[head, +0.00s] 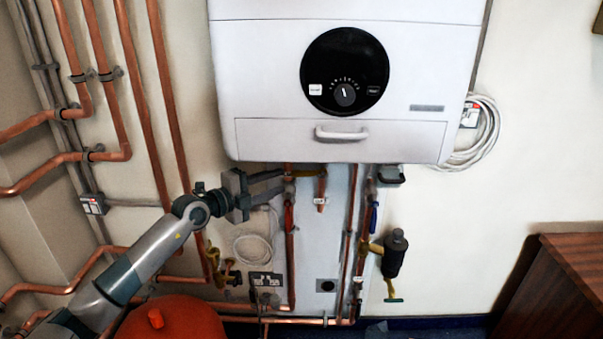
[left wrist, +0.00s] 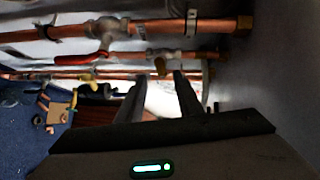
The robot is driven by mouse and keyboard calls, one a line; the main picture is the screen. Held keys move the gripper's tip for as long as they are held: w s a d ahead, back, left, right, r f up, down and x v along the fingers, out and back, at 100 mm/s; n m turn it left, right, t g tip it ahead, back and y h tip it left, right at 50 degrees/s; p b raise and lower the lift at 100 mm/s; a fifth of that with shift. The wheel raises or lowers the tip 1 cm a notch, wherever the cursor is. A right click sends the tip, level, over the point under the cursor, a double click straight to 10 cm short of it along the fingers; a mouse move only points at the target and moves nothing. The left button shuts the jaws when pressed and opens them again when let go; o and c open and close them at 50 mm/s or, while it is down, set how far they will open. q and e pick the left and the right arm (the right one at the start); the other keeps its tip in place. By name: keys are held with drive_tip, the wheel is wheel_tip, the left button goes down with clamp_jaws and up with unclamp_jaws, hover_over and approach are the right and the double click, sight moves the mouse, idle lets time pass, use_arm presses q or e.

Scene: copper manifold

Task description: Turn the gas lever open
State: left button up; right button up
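A small yellow part (head: 290,179), which looks like the gas lever, shows on the pipework just under the boiler. My left gripper (head: 284,181) reaches in from the left below the boiler, its fingertips close to this part. Its two fingers are apart. In the left wrist view the open fingers (left wrist: 160,77) point at the pipes, and a small yellowish piece (left wrist: 160,66) shows just beyond and between the tips. I cannot tell whether they touch it. My right gripper is not in view.
The white boiler (head: 345,140) hangs right above the left gripper. A red lever (head: 289,217) sits just below the fingers, and a blue lever (head: 374,217) is farther right. A black filter (head: 395,254) hangs beside it. A red rounded vessel (head: 172,321) stands below my arm.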

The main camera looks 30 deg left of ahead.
sight(297, 175)
use_arm(q)
drive_tip(key=x, duration=1)
drive_tip(key=shift+w, duration=0.15)
clamp_jaws()
